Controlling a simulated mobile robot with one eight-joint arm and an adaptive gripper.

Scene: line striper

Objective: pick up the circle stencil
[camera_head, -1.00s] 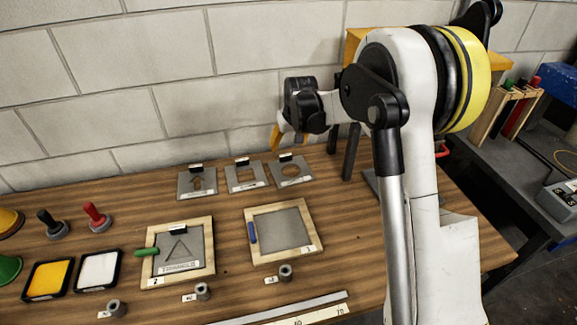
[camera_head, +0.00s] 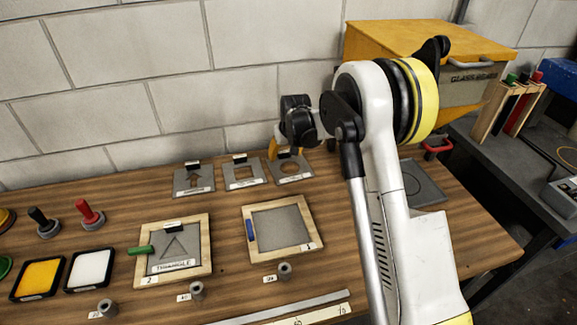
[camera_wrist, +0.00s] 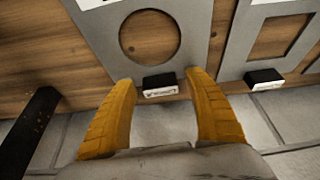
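The circle stencil is a grey plate with a round cut-out and a black tab with a white front. It lies on the wooden table by the wall, rightmost of three stencils in the head view (camera_head: 289,179). In the wrist view its plate (camera_wrist: 196,45) fills the top centre. My gripper (camera_wrist: 160,82) has orange fingers, spread open, one on each side of the tab and apart from it. In the head view the gripper (camera_head: 284,152) is above the stencil's back edge and partly hides the tab. Whether the fingers are at tab height I cannot tell.
A square stencil (camera_head: 244,184) lies close to the left, an arrow stencil (camera_head: 194,191) beyond it. The block wall (camera_head: 235,60) is close behind. Two wooden frames (camera_head: 250,255) (camera_head: 146,277) stand in front; the left one holds a triangle stencil. A yellow cabinet (camera_head: 400,45) stands at the right.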

